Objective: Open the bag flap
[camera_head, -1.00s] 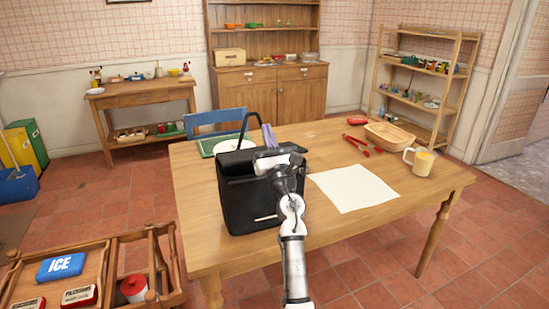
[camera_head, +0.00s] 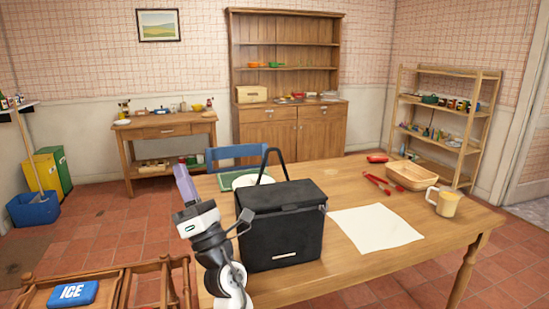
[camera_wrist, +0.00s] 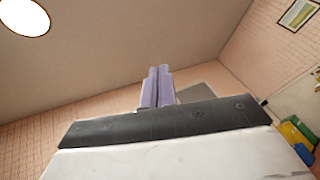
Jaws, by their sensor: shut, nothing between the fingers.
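The black bag (camera_head: 283,235) stands upright on the wooden table. Its flap (camera_head: 280,195) looks flat across the top, apparently closed. Its thin dark handle (camera_head: 269,160) stands up at the back. My gripper (camera_head: 180,168) is at the bag's left, fingers pointing up, apart from the flap. Its lavender fingers are together and empty; they also show in the wrist view (camera_wrist: 158,72), aimed toward the ceiling and wall. The bag is not visible in the wrist view. My wrist partly overlaps the bag's left edge in the head view.
A white sheet (camera_head: 375,229) lies right of the bag. A plate on a green tray (camera_head: 229,183) and a blue chair (camera_head: 237,153) are behind the bag.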

